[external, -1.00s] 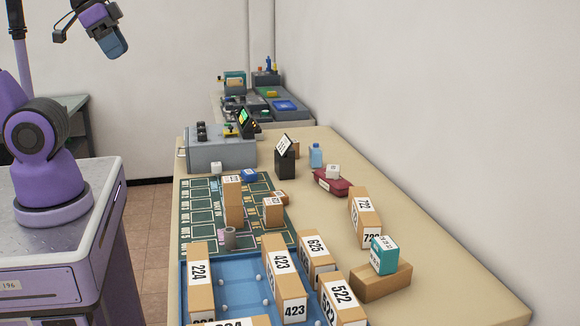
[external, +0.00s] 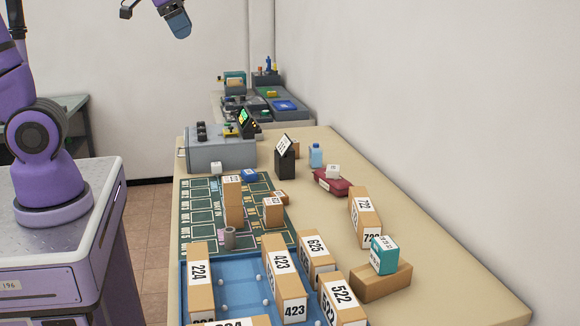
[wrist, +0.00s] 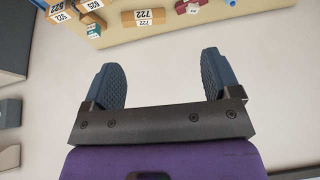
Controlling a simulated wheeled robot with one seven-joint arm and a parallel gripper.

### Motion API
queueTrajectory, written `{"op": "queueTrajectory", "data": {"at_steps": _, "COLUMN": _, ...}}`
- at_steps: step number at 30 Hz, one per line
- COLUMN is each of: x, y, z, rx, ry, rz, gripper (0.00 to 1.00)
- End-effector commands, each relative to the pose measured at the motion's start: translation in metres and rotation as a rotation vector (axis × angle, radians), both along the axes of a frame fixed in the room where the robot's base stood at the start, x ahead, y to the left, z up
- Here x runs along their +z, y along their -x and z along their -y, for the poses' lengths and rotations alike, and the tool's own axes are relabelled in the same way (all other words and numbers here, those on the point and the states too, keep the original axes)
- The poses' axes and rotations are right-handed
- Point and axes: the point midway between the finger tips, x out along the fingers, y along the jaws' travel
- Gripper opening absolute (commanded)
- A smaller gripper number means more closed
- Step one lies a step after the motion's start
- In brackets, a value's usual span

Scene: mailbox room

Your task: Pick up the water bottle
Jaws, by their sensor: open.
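The water bottle (external: 316,155) is small and light blue. It stands upright towards the back of the long tan table in the external view, close to the wall side. In the wrist view a blue sliver at the top edge (wrist: 231,2) may be the bottle, but too little shows to be sure. My gripper (wrist: 161,76) is open and empty, with bare wall between its two dark blue fingers. In the external view my gripper (external: 176,21) is high at the top edge, partly cut off, left of the bottle and well away from it.
A dark red box (external: 333,187) with a white cube on it lies just in front of the bottle. A black sign stand (external: 285,163) stands left of it. A grey machine (external: 221,153), numbered boxes (external: 365,217) and a blue tray (external: 233,272) take up much of the table.

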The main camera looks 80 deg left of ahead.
Motion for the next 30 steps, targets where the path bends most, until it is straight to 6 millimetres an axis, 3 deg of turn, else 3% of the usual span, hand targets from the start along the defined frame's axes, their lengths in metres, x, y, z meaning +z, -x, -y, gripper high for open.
{"op": "queueTrajectory", "data": {"at_steps": 1, "x": -0.002, "y": -0.019, "z": -0.006, "rx": 0.000, "ry": -0.003, "rz": -0.009, "gripper": 0.83}}
{"op": "queueTrajectory", "data": {"at_steps": 8, "x": -0.013, "y": -0.097, "z": -0.036, "rx": -0.015, "ry": -0.015, "rz": -0.026, "gripper": 0.83}}
{"op": "queueTrajectory", "data": {"at_steps": 14, "x": -0.036, "y": -0.162, "z": -0.069, "rx": -0.028, "ry": -0.016, "rz": -0.038, "gripper": 0.83}}
{"op": "queueTrajectory", "data": {"at_steps": 23, "x": -0.094, "y": -0.250, "z": -0.131, "rx": -0.041, "ry": -0.006, "rz": -0.051, "gripper": 0.83}}
{"op": "queueTrajectory", "data": {"at_steps": 30, "x": -0.158, "y": -0.307, "z": -0.189, "rx": -0.042, "ry": 0.013, "rz": -0.053, "gripper": 0.83}}
